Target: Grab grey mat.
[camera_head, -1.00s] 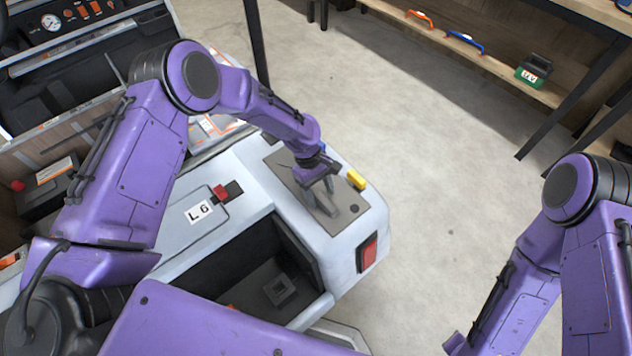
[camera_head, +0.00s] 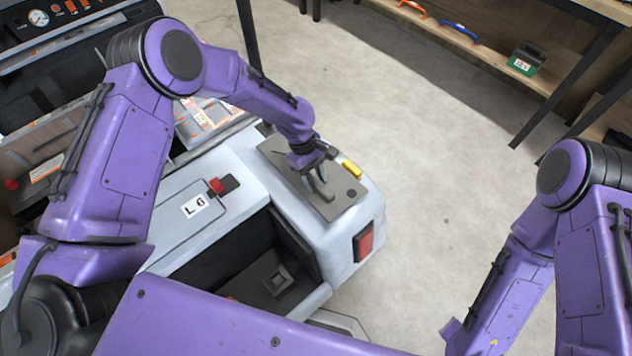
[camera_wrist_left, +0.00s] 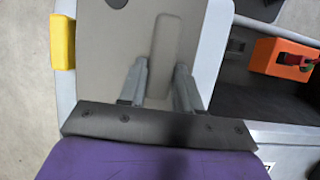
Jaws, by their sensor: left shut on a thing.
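The grey mat (camera_head: 343,204) is a flat panel on the pale roof of the cart, near its rounded far corner. It has a raised grip bar (camera_wrist_left: 167,35) along its middle and a dark round spot at one end. My left gripper (camera_head: 321,192) comes down over the mat from above. In the left wrist view its two fingers (camera_wrist_left: 161,72) stand on either side of the grip bar and are shut on it. The mat looks flat on the roof. The gripper hides part of it. My right arm is at the right, with its gripper out of view.
A yellow block (camera_head: 351,169) sits beside the mat. A red switch (camera_head: 216,186) is near the L6 label, and a red lamp (camera_head: 363,242) is on the cart's side. An open dark well (camera_head: 240,262) lies in front. Clear floor (camera_head: 430,160) is to the right.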

